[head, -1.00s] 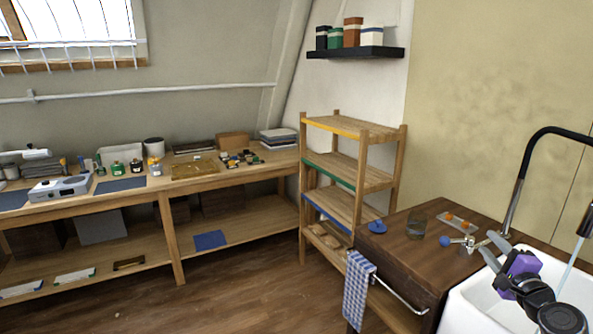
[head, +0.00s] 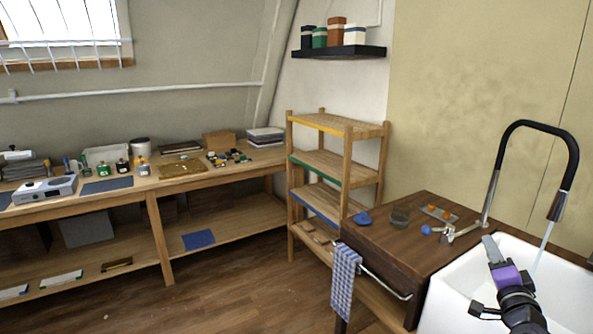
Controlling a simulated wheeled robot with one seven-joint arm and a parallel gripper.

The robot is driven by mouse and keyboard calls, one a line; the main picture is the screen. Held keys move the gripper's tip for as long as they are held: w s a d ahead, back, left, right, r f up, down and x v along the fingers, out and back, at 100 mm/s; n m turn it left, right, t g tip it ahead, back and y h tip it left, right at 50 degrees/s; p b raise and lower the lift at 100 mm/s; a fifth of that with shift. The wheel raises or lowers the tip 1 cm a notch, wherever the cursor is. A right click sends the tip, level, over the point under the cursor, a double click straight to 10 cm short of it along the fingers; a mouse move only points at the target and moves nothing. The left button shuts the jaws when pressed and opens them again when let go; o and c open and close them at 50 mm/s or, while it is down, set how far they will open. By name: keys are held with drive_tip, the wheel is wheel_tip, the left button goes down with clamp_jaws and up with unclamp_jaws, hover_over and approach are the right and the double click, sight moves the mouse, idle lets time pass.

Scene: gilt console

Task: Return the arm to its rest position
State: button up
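My gripper (head: 489,240), with grey fingers and a purple body, is at the lower right in the head view. It points up and away over the white sink (head: 440,305). The fingers overlap from this side, so the gap between them cannot be told. No held object shows. My black wrist is below the gripper, and the rest of my arm is out of view.
A black and chrome tap (head: 541,127) arches right of my gripper, with water running. A wooden shelf rack (head: 346,127) and workbench (head: 150,193) stand further left.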

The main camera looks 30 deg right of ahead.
drive_tip(key=s+a+f+n+t+y+b, duration=0.15)
drive_tip(key=s+a+f+n, duration=0.3)
drive_tip(key=a, duration=0.65)
drive_tip(key=s+a+f+n+t+y+b, duration=0.1)
drive_tip(key=s+a+f+n+y+b, duration=0.25)
drive_tip(key=a, duration=0.65)
drive_tip(key=s+a+f+n+t+y, duration=0.1)
drive_tip(key=s+a+f+n, duration=0.5)
drive_tip(key=a, duration=0.5)
drive_tip(key=s+a+f+n+g+y+b, duration=0.1)
drive_tip(key=s+a+f+n+y+b, duration=0.1)
drive_tip(key=s+a, duration=0.5)
drive_tip(key=s+a+f+n+g+y+b, duration=0.2)
drive_tip(key=s+a+f+n+y, duration=0.1)
drive_tip(key=s+a, duration=0.4)
drive_tip(key=a+n+y, duration=0.1)
drive_tip(key=a, duration=0.1)
drive_tip(key=shift+s+a+f+y, duration=0.15)
drive_tip(key=shift+a+f+y, duration=0.05)
drive_tip(key=shift+a+y, duration=0.2)
